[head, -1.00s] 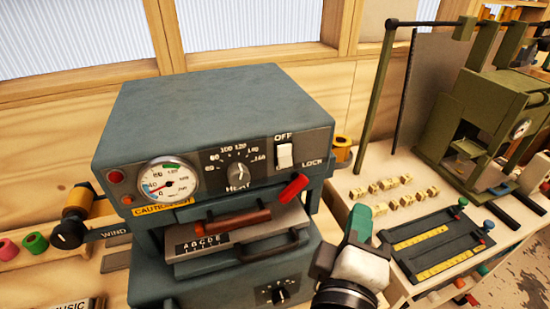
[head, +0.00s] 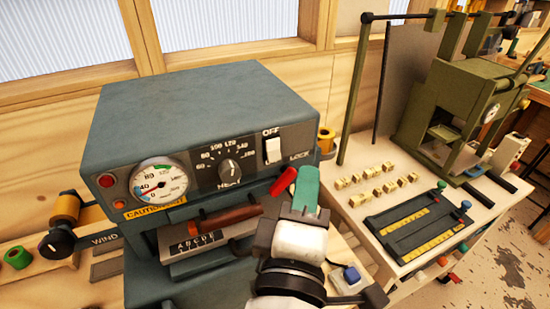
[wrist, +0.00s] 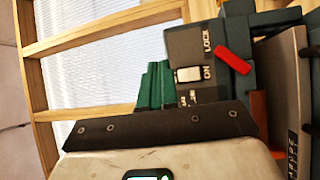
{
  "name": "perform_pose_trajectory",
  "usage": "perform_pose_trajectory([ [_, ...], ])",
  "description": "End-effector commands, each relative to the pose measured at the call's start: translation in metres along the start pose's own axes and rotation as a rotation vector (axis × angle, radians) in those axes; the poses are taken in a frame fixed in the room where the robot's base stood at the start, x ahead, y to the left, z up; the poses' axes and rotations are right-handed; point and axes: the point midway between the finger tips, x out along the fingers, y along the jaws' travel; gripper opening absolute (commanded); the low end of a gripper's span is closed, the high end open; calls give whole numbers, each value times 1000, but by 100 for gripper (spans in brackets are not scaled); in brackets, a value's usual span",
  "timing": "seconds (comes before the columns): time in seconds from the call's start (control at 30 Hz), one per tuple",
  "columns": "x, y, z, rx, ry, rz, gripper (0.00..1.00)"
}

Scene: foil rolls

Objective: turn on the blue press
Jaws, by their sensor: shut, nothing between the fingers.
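The blue press (head: 210,105) stands on the bench at the left of the head view. Its front panel has a white rocker switch (head: 273,150) with OFF printed above it. In the wrist view the switch (wrist: 188,74) sits between ON and partly hidden lettering. My gripper (head: 306,185), with green fingers, is shut and empty. In the head view it is below and right of the switch, beside the red-tipped lever (head: 284,181). In the wrist view its fingers (wrist: 156,86) show just left of the switch. I cannot tell whether they touch the panel.
The press also has a dial gauge (head: 158,181), a heat knob (head: 230,170) and a brown-handled type holder (head: 225,218). A green press (head: 450,110), small type blocks (head: 370,185) and a black tray (head: 420,228) stand on the bench at right.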

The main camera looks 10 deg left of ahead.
Motion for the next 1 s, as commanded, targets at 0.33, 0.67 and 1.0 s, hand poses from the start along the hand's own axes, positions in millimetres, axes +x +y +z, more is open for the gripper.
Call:
perform_pose_trajectory([
  [0.33,32,-26,-23,0,0,2,0],
  [0.67,51,-37,-36,1,-1,1,0],
  [1.0,52,-38,-38,1,0,0,0],
])
